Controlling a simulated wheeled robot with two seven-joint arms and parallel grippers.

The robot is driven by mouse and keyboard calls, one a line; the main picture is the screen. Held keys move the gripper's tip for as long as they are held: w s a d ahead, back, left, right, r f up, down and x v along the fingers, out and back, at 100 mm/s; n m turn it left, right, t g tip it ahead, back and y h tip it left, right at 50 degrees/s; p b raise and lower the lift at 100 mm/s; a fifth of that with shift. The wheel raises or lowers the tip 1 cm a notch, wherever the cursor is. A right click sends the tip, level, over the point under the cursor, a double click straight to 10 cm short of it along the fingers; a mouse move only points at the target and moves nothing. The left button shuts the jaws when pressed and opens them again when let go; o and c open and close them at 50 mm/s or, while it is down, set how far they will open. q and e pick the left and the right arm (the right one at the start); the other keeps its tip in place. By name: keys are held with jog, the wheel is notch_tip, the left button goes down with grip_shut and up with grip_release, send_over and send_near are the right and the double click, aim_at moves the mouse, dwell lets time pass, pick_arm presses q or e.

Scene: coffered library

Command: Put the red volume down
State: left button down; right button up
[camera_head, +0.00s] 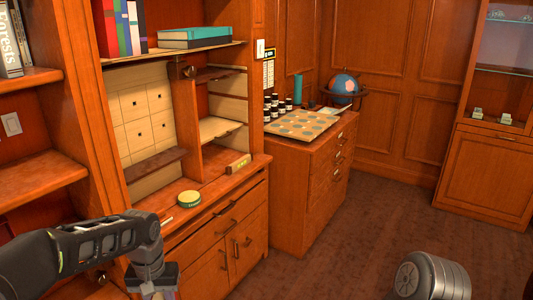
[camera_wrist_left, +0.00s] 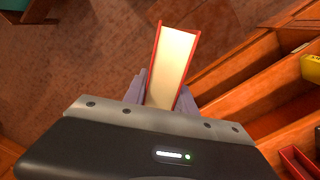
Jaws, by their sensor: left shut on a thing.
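The red volume (camera_wrist_left: 172,62) shows in the left wrist view with red covers and cream page edges facing the camera. My left gripper (camera_wrist_left: 172,92) is shut on it, with one grey finger on each side. The book is held over the brown floor, left of the wooden cabinet edges in that view. In the head view my left gripper (camera_head: 156,291) is at the bottom edge, in front of the cabinet, and the book is mostly or wholly cut off there. My right gripper is out of view.
Upright books (camera_head: 120,28) and flat teal books (camera_head: 195,38) occupy the shelf above. A drawer chest (camera_head: 310,180) holds a tray with discs (camera_head: 300,124), bottles and a globe (camera_head: 344,84).

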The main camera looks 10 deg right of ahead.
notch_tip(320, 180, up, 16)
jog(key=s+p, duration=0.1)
jog(key=p, duration=1.5)
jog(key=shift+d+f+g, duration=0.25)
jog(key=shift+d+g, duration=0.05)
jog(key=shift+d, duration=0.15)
